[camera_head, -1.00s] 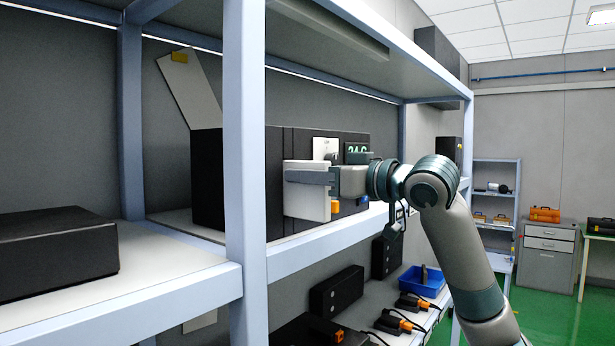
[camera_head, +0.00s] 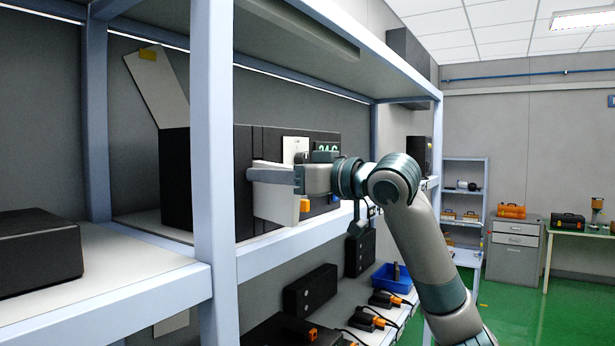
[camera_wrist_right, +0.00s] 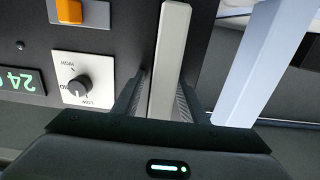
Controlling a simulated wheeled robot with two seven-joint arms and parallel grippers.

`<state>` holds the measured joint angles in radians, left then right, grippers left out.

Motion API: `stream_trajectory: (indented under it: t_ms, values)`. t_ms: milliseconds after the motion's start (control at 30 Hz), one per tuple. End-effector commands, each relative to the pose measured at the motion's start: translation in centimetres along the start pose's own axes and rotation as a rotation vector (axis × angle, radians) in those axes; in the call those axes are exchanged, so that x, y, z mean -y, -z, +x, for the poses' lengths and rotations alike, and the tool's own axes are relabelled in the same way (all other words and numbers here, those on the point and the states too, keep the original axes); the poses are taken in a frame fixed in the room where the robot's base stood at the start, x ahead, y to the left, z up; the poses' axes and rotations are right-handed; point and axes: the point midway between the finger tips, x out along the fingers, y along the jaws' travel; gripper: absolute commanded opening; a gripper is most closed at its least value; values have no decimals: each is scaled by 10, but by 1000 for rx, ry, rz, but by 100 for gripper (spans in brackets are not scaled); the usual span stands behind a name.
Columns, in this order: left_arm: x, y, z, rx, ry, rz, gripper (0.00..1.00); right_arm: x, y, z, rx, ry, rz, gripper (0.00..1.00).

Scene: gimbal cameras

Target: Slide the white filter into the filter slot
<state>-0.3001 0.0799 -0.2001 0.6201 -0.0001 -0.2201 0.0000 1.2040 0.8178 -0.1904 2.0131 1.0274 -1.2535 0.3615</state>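The white filter (camera_head: 272,204) is a thin pale panel, held on edge in front of the black unit on the shelf. My right gripper (camera_head: 272,175) is shut on it; in the wrist view the filter (camera_wrist_right: 168,60) shows edge-on between the two fingers (camera_wrist_right: 160,98). The black unit (camera_head: 176,180) has a green-lit temperature display (camera_head: 327,149), a white dial plate (camera_head: 295,150) and an orange switch (camera_head: 304,205). The filter and gripper cover part of its front. I cannot make out the filter slot. My left gripper is not in view.
A shelf upright (camera_head: 213,150) stands just left of the filter. A white panel with a yellow tag (camera_head: 156,90) leans above the black unit. A dark box (camera_head: 38,250) sits on the left shelf. A blue bin (camera_head: 391,278) is on the lower shelf.

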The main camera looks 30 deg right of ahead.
Motion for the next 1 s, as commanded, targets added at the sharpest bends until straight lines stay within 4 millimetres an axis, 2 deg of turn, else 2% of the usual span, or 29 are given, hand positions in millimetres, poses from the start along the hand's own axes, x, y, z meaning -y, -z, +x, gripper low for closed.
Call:
stream_trajectory:
  t_ms: [267,800,1000]
  values:
    - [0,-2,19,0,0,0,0,-1,-3,-28,-5,-3,-3,39]
    - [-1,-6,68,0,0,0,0,-1,-2,-135,-7,-5,-2,39]
    - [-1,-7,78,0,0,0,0,-1,-1,-163,-6,-3,-1,39]
